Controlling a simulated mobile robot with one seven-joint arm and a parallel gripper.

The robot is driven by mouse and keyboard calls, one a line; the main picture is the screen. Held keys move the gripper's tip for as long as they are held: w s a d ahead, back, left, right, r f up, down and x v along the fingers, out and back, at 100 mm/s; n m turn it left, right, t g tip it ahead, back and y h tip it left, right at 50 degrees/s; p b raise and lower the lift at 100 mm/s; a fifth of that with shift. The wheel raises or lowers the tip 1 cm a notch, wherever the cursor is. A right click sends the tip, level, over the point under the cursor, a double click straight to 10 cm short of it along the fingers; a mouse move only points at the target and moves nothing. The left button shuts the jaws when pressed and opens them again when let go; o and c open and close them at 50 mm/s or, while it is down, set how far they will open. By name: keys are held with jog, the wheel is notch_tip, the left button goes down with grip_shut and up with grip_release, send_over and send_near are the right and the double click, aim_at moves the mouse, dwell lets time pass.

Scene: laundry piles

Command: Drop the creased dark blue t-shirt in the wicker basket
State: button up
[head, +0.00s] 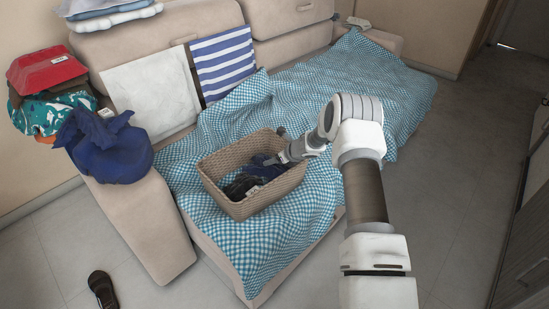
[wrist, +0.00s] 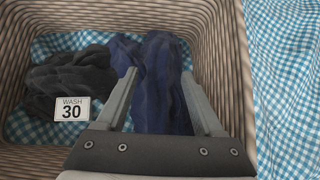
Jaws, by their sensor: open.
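The wicker basket (head: 277,193) stands on the checked cover of the sofa; its woven wall (wrist: 232,70) surrounds the wrist view. A creased dark blue cloth (wrist: 160,110), which looks like the t-shirt, lies inside the basket, partly hidden by my fingers. My gripper (wrist: 160,75) is open and reaches down into the basket, with its fingers on either side of part of the dark blue cloth. In the head view my gripper (head: 273,160) is over the basket's right side. I cannot tell whether the fingers touch the cloth.
A black garment (wrist: 65,80) with a "WASH 30" tag (wrist: 72,108) lies left in the basket. A blue bundle (head: 122,160) and a red item (head: 45,70) rest on the sofa's left arm. A dark shoe (head: 102,288) lies on the floor. The cover (head: 390,90) behind is clear.

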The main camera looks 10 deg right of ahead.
jog(key=p+v, duration=0.1)
jog(key=v, duration=1.1)
notch_tip(320, 180, up, 18)
jog(key=s+d+m+t+h, duration=0.1)
jog(key=d+m+t+h, duration=0.3)
jog(key=m, duration=0.7)
jog(key=s+r+m+g+h, duration=0.3)
jog(key=s+r+m+h, duration=0.1)
jog(key=s+r+m, duration=0.65)
jog(key=s+a+r+m+g+y, duration=0.1)
jog(key=s+a+m, duration=0.2)
jog(key=s+m, duration=0.55)
jog(key=s+a+r+m+g+y, duration=0.1)
jog(key=s+a+m, duration=0.35)
jog(key=s, duration=0.65)
jog(key=s+a+m+g+y, duration=0.1)
jog(key=s+a+m, duration=0.2)
jog(key=s+m, duration=0.55)
notch_tip(320, 180, up, 22)
jog(key=p, duration=2.2)
jog(key=shift+s+n, duration=0.4)
